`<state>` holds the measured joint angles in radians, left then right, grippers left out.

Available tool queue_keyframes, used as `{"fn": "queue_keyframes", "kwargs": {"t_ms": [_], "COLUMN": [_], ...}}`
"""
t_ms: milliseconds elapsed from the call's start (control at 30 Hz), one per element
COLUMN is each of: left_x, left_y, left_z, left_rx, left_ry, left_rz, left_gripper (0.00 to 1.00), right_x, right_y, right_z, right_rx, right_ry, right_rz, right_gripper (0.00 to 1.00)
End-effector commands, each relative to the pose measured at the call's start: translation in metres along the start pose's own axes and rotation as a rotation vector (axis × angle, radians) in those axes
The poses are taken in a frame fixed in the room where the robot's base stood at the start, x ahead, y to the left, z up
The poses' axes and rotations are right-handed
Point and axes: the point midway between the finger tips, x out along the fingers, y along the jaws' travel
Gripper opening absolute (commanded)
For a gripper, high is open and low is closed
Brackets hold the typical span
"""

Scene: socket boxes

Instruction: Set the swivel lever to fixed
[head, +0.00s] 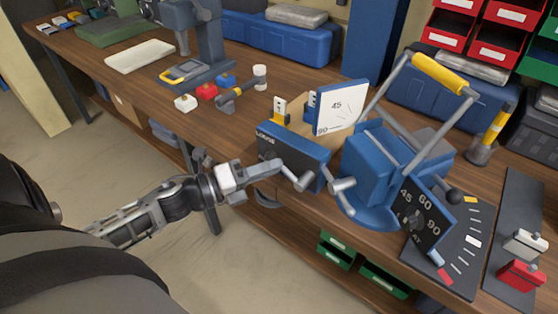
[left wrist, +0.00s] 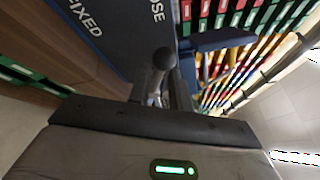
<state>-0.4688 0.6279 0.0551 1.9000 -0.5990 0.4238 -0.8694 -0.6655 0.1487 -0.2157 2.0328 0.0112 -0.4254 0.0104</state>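The blue fixture on the bench has a front panel (head: 300,163) with a LOOSE label at its left end. Grey levers stick out in front of it, one (head: 293,176) near my gripper and one (head: 341,184) further right. My left gripper (head: 268,168) is at the panel, by the nearer lever. In the left wrist view, a lever with a round dark knob (left wrist: 163,60) stands between my fingers (left wrist: 160,92). The panel (left wrist: 115,35) beyond reads FIXED and LOOSE. Whether the fingers press on the lever is not clear. My right gripper is out of view.
A blue swivelling head (head: 370,165) with a yellow-handled frame (head: 438,74) and an angle dial (head: 413,212) stands right of the panel.

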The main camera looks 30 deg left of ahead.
Motion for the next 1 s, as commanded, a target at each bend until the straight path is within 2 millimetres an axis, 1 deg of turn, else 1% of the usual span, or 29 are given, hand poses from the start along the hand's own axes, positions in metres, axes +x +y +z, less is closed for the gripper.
{"fn": "queue_keyframes", "kwargs": {"t_ms": [33, 100, 200, 333, 533, 567, 600, 633, 867, 1000], "left_x": [0.008, 0.016, 0.023, 0.026, 0.026, 0.026, 0.026, 0.026, 0.026, 0.029], "left_y": [-0.001, -0.001, 0.0, 0.0, 0.001, 0.001, 0.001, 0.001, 0.001, 0.006], "left_z": [0.001, 0.001, 0.0, 0.0, 0.0, 0.0, 0.0, 0.0, 0.001, 0.004], "left_rx": [0.0, -0.001, -0.001, -0.001, -0.001, -0.001, -0.002, -0.002, -0.004, -0.024], "left_ry": [-0.001, -0.001, -0.001, -0.001, -0.001, -0.001, -0.001, -0.001, -0.003, -0.016], "left_rz": [-0.002, -0.001, 0.0, 0.001, 0.001, 0.001, 0.001, 0.001, 0.0, -0.006], "left_gripper": [0.2, 0.2, 0.2, 0.2, 0.2, 0.17, 0.06, 0.0, 0.0, 0.0], "right_x": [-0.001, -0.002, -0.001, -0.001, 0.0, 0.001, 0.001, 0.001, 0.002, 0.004], "right_y": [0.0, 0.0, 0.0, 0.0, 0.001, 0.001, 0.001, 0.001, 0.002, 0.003], "right_z": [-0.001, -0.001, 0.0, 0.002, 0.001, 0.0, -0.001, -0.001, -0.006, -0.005], "right_rx": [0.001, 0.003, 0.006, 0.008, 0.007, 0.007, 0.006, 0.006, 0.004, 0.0], "right_ry": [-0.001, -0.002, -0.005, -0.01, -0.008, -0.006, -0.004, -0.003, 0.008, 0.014], "right_rz": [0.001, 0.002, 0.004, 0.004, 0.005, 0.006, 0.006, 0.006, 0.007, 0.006], "right_gripper": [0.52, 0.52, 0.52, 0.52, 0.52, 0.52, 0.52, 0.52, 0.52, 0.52]}}
